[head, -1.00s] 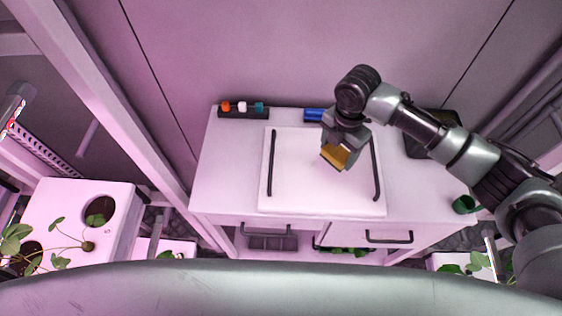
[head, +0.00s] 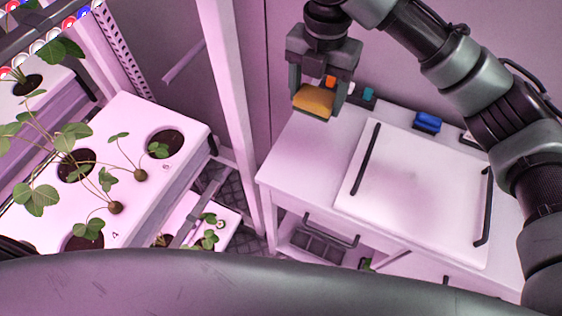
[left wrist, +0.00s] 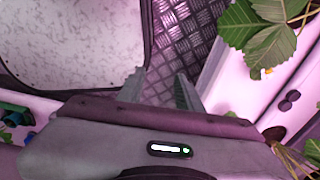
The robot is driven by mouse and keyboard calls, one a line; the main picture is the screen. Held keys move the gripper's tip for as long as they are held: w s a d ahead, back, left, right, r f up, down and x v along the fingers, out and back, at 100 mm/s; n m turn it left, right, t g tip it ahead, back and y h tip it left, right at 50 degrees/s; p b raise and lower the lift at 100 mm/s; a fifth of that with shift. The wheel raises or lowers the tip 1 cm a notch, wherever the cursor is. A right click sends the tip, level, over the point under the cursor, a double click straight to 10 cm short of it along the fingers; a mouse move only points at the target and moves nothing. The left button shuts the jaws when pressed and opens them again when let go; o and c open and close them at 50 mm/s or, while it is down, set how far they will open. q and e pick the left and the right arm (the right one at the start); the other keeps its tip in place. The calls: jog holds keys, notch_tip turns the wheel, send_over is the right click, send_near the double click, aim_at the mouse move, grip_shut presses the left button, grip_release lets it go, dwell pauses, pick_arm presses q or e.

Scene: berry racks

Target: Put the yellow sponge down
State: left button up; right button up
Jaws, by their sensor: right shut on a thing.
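The yellow sponge (head: 313,101) is in the head view, held between the fingers of my right gripper (head: 315,92). It hangs at the back left of the white worktop (head: 300,150), in front of the small coloured items; its exact height above the top is unclear. My right gripper is shut on it, pointing down. My left gripper (left wrist: 160,90) shows only in the left wrist view, with two fingers apart and nothing between them.
A white board with black handles (head: 415,190) lies on the worktop. A blue item (head: 428,122) lies behind it. An orange item (head: 330,81) and a teal item (head: 368,95) show beside the gripper. White planters (head: 115,165) with seedlings stand at left.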

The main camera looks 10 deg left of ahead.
jog(key=shift+s+a+f, duration=0.1)
jog(key=shift+a+f, duration=0.05)
jog(key=shift+a, duration=0.2)
jog(key=p, duration=0.2)
send_over(304, 160)
notch_tip(304, 160, down, 14)
jog(key=shift+f, duration=0.2)
notch_tip(304, 160, down, 4)
jog(key=shift+r+p, duration=0.1)
jog(key=shift+p, duration=0.4)
jog(key=shift+f, duration=0.55)
jog(key=shift+f, duration=0.1)
jog(key=o, duration=1.2)
